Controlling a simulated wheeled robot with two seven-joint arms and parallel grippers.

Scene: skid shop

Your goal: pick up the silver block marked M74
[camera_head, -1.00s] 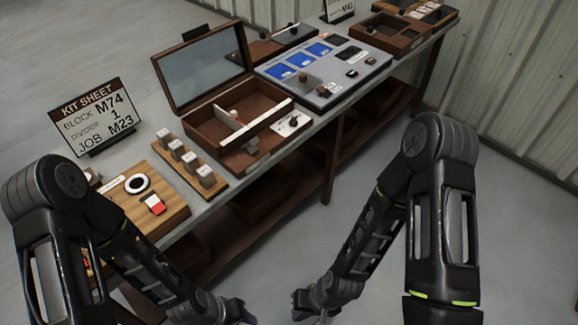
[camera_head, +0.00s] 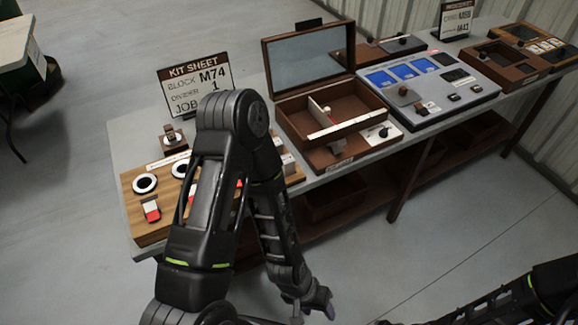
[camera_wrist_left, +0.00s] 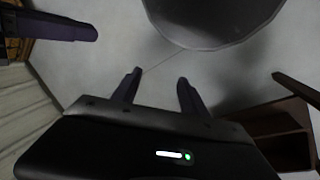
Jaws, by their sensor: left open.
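The kit sheet sign (camera_head: 195,84) stands at the back of the bench and reads BLOCK M74. The row of small silver blocks is mostly hidden behind my left arm in the head view; part of one block (camera_head: 287,161) shows at the arm's right edge. I cannot read its mark, so I cannot tell which block is M74. My left gripper (camera_head: 318,304) hangs low in front of the bench, away from the blocks. In the left wrist view its two fingers (camera_wrist_left: 159,84) are apart with nothing between them. My right arm is at the bottom right; its gripper is barely visible at the lower edge.
A wooden board (camera_head: 137,226) with round white-ringed parts lies at the bench's near left end. An open lidded wooden box (camera_head: 292,125) and a grey panel (camera_head: 425,115) stand further right. A bench leg (camera_head: 410,185) and a lower shelf are below. Floor in front is clear.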

